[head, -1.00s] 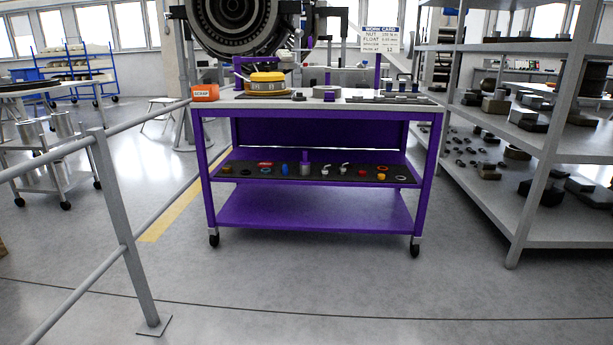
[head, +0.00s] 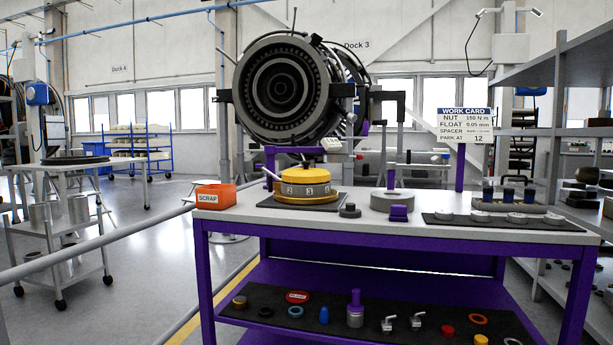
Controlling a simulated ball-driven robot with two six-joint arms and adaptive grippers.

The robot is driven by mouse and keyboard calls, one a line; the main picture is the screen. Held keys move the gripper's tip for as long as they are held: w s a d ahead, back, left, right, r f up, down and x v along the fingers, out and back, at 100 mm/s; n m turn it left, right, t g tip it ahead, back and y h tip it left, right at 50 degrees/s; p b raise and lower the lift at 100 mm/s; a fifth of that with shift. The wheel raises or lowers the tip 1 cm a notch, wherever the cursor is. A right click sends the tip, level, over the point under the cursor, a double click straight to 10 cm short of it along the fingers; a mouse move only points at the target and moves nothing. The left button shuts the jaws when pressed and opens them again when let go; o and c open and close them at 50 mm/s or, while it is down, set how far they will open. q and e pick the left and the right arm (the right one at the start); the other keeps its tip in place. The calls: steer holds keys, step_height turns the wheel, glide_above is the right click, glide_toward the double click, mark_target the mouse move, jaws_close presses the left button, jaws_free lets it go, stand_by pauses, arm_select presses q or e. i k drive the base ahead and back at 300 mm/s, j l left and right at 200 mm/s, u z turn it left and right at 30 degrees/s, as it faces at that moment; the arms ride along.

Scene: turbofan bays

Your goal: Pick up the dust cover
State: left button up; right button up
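A yellow domed cover (head: 304,175), which looks like the dust cover, sits on a grey numbered ring (head: 306,192) on the workbench top. The ring stands on a dark mat, left of the bench's middle. The cover has a small raised part on top, and a thin rod stands up behind it. No label on it can be read. Neither of my grippers shows in the head view.
The purple workbench (head: 245,213) has an orange scrap bin (head: 215,195) at its left end. A grey spacer-like ring (head: 391,200) and a dark mat (head: 492,222) with several parts lie rightward. The lower shelf (head: 270,312) holds small parts. A railing (head: 110,240) runs at left.

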mark_target(306, 170)
steer(key=u, duration=0.45)
steer(key=i+l+u, duration=0.25)
steer(key=u, duration=0.25)
steer(key=i+l+u, duration=0.25)
steer(key=l+u, duration=0.2)
